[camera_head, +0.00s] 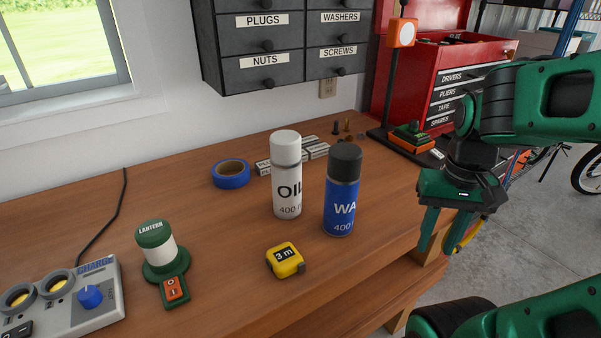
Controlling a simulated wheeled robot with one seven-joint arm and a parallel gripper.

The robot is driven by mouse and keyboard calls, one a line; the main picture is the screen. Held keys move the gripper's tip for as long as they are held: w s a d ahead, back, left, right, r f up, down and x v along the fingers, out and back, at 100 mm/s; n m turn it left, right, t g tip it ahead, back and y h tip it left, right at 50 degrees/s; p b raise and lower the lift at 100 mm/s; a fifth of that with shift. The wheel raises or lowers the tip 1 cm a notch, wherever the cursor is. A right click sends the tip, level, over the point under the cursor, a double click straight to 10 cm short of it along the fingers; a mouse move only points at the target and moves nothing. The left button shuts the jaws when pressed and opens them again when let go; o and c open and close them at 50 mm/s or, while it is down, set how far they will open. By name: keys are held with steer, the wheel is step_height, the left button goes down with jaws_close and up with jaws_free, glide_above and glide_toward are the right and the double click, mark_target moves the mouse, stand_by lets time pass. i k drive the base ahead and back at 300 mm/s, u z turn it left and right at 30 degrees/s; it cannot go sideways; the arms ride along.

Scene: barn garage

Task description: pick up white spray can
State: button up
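The white spray can (287,175), marked "OIL 400", stands upright on the wooden workbench (220,265). A blue spray can (341,195) with a dark cap stands upright just to its right and a little nearer. My gripper (438,245) is at the right, beyond the bench's right edge, pointing down with its two green fingers apart. Nothing shows between the fingers. It is well to the right of the white can, with the blue can between them.
A yellow tape measure (285,260) lies in front of the cans. Blue tape (231,174) and grey blocks (315,148) lie behind. A lantern (161,255) and charger (70,300) are at left. A lamp stand (400,75) and red toolbox (450,70) stand at back right.

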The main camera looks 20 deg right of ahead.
mark_target(285, 156)
steer(key=z, duration=2.1)
steer(key=k, duration=2)
steer(key=u, duration=0.7)
steer(key=i, duration=0.5)
steer(key=u, duration=0.05)
